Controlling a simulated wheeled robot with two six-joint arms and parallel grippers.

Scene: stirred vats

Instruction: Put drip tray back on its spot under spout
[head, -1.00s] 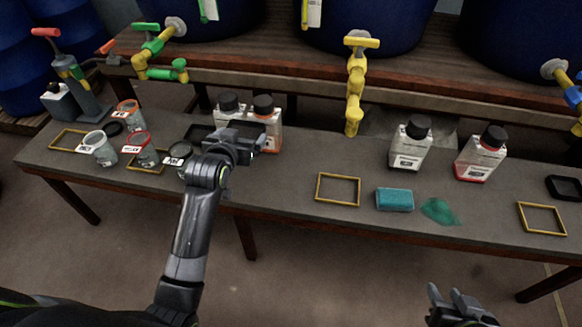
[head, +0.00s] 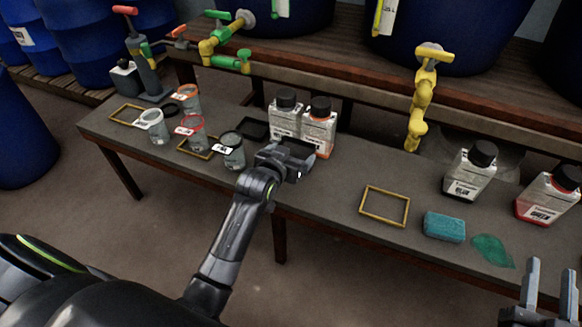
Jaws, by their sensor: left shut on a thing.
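My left gripper (head: 290,165) is shut on a dark thing, in front of two bottles at the middle of the bench. The held thing looks black and flat and is mostly hidden by the jaws, so I cannot tell its full shape. A black tray (head: 253,130) lies on the bench left of the bottles. A yellow spout (head: 416,125) hangs over the bench at right, with an empty yellow frame (head: 365,206) in front of it. A green spout (head: 230,63) is at upper left. My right gripper (head: 548,290) is open and empty at lower right.
Cups (head: 232,152) stand on the left bench by more yellow frames (head: 126,114). A white bottle (head: 286,120) and an orange one (head: 318,128) stand behind my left gripper. A blue sponge (head: 444,227) and green spill (head: 493,250) lie right of the empty frame. Bottles (head: 470,170) stand behind them.

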